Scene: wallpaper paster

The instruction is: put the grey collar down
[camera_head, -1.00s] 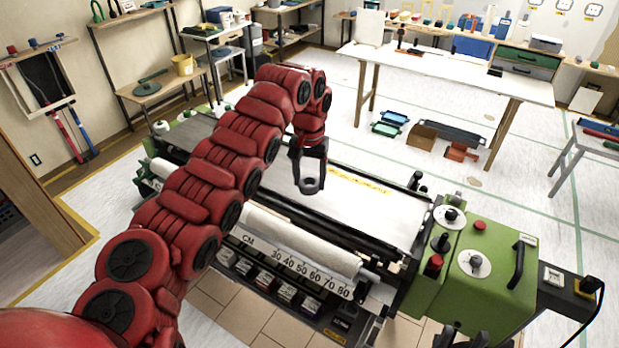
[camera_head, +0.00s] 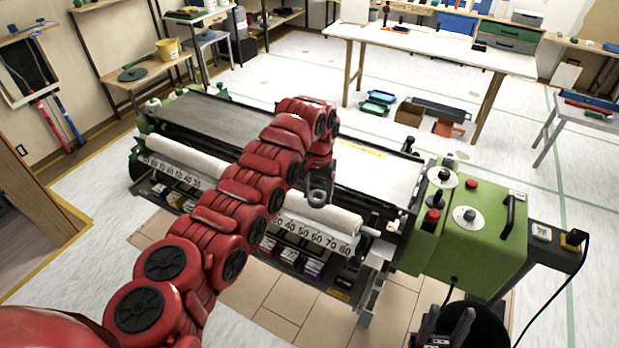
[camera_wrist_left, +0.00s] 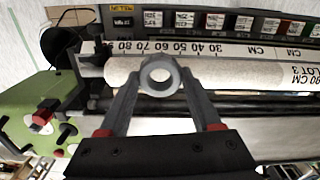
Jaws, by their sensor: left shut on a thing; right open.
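My left gripper (camera_head: 319,184) is shut on the grey collar (camera_head: 317,198), above the front of the pasting machine near the white roll (camera_head: 345,219). In the left wrist view the collar (camera_wrist_left: 160,75) is a grey ring between the two fingertips, its round hole facing the camera. It overlaps the white roll (camera_wrist_left: 220,75) there; I cannot tell whether they touch. My right gripper (camera_head: 452,330) shows dark at the bottom edge of the head view, open, with nothing visible in it.
The green machine housing (camera_head: 478,225) with knobs and a red button stands right of the roll. A printed centimetre scale (camera_head: 322,240) runs below the roll. A white-topped workbench (camera_head: 440,52) stands behind. Floor right of the machine is clear.

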